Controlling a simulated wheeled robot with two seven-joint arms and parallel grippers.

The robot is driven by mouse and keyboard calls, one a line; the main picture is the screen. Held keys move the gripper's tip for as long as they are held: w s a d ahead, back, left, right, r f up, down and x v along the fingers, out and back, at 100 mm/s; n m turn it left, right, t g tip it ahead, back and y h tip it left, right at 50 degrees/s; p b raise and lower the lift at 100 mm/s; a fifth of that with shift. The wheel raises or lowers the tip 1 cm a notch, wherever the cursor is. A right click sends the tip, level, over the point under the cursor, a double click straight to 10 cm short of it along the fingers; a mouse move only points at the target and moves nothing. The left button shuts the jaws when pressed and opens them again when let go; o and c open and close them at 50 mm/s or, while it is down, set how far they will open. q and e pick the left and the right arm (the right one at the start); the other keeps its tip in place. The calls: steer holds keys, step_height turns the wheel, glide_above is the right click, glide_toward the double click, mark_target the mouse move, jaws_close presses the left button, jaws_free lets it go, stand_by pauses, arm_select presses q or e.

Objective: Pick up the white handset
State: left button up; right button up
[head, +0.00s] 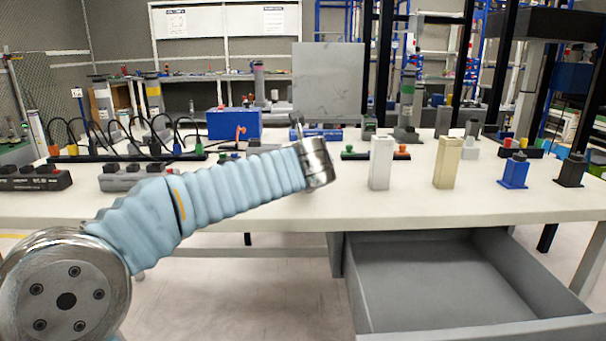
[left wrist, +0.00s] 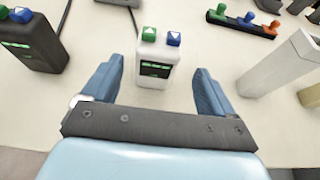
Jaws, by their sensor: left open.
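The white handset (left wrist: 154,72) stands on the table in the left wrist view. It has a dark screen with green marks and a green and a blue button on top. My left gripper (left wrist: 158,75) is open, with one blue finger on each side of the handset in the picture and a gap on both sides. The fingers do not appear to touch it. In the head view my left arm reaches over the table from the left; its metal wrist is visible, but the fingers and the handset cannot be made out. My right gripper is not in view.
A dark handset (left wrist: 32,42) stands left of the white one. A tall white block (head: 381,163) and a cream block (head: 446,163) stand to the right. A black strip with coloured knobs (left wrist: 243,22) lies behind. A grey drawer (head: 470,329) hangs open below the table.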

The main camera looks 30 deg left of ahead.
arm_select(q)
steer(key=x, duration=0.6)
steer(key=shift+s+a, duration=0.1)
steer(key=shift+c, duration=0.4)
steer(key=c, duration=1.1)
steer(key=shift+o, duration=0.2)
